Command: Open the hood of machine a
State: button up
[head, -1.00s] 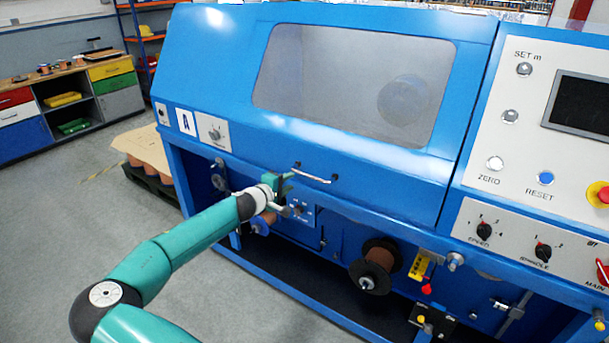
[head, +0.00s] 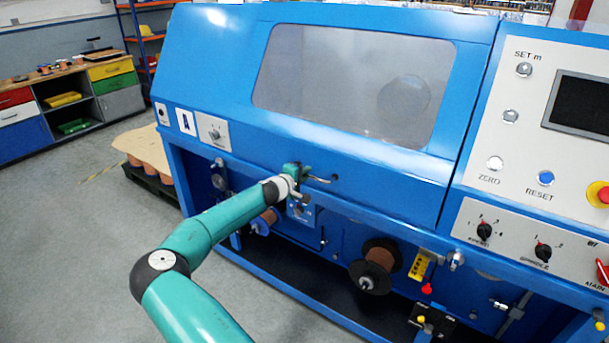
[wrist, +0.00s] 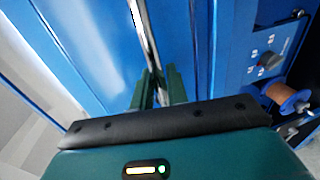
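Machine a (head: 185,122) is the large blue machine marked with an "A" plate. Its blue hood (head: 215,70), with a grey window, is down and closed. A thin metal handle (head: 322,181) sits on the hood's lower front edge. My gripper (head: 296,171) is at the left end of this handle and hides part of it. In the wrist view, the handle (wrist: 146,40) runs down between the two green fingers of my gripper (wrist: 158,85). The fingers stand apart on either side of it, with a small gap visible. Contact with the handle cannot be made out.
A control panel (head: 510,185) with knobs and a screen is at the right. Copper spools (head: 378,262) sit below the hood. A pallet (head: 150,180) stands at the left, with a drawer bench (head: 75,100) behind it. The grey floor at front left is clear.

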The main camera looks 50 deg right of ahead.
grip_shut()
jog(key=shift+a, duration=0.1)
